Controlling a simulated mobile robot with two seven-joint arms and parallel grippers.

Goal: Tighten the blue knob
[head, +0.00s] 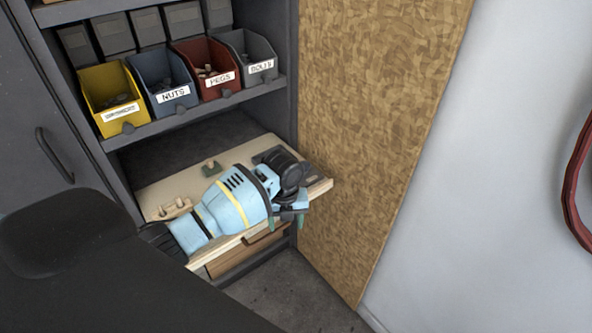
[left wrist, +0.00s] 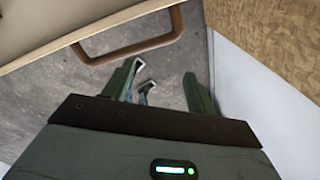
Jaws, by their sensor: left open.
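I cannot make out the blue knob in either view; my left arm covers part of the workbench board. My left gripper (head: 287,220) is at the board's front right edge, with its green fingers pointing down. In the left wrist view the left gripper (left wrist: 160,82) is open, its two green fingers well apart. A small grey and blue piece (left wrist: 147,88) shows between the fingers; I cannot tell what it is or whether anything touches it. My right gripper is in neither view.
Labelled bins, including the red one (head: 205,65), sit on the shelf above. A brown handle (left wrist: 130,48) is near my fingers. A chipboard panel (head: 375,120) stands right.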

